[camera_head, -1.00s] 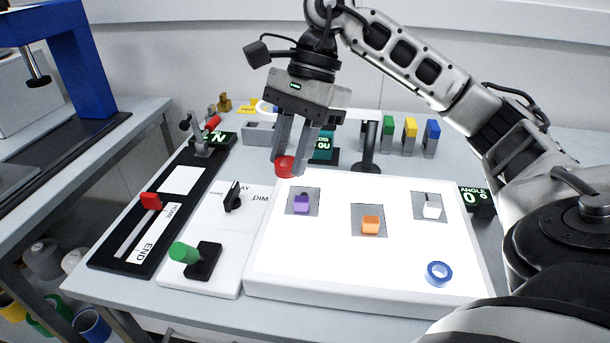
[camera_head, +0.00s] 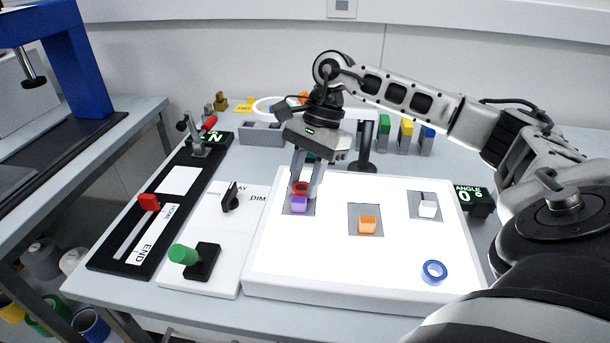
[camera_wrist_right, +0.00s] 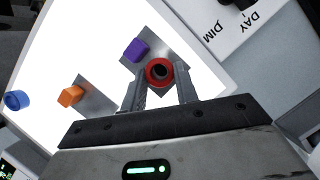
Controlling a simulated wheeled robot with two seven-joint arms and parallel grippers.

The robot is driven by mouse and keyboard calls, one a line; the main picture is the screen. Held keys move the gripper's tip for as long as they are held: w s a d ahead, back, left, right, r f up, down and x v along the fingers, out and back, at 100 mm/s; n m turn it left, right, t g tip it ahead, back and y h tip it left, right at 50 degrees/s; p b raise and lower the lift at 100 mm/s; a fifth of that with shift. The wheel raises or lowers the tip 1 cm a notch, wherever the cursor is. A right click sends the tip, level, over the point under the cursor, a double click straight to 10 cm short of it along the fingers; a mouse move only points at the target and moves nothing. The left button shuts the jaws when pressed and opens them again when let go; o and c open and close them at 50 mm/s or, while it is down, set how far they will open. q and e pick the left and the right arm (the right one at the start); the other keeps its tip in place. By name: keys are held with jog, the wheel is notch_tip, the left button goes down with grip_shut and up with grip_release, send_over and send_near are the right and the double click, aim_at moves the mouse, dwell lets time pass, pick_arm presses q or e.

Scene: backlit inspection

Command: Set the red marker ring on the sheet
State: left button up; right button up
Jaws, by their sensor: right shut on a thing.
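The red marker ring (camera_head: 299,188) is held between the fingers of my right gripper (camera_head: 307,190), which is shut on it. It also shows in the right wrist view (camera_wrist_right: 159,71), between the fingertips. In the head view the ring appears just behind and above the purple block (camera_head: 299,204), over the back left of the lit white sheet (camera_head: 300,250). Whether the ring touches the sheet I cannot tell. The wrist view shows the ring beside the purple block (camera_wrist_right: 137,50). My left gripper is not in view.
On the lit panel, an orange block (camera_head: 367,225) and a white block (camera_head: 428,209) sit on grey squares. A blue ring (camera_head: 434,272) lies front right. A dark post (camera_head: 366,150) stands behind the panel. A dimmer switch (camera_head: 230,197) and green-handled lever (camera_head: 184,254) stand left.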

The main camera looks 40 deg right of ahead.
jog(key=shift+f, duration=0.2)
jog(key=o, duration=0.9)
jog(key=shift+o, duration=0.2)
jog(key=shift+r, duration=0.1)
jog(key=shift+r, duration=0.25)
jog(key=v, duration=1.1)
jog(key=shift+d+r, duration=0.25)
jog(key=shift+r, duration=0.05)
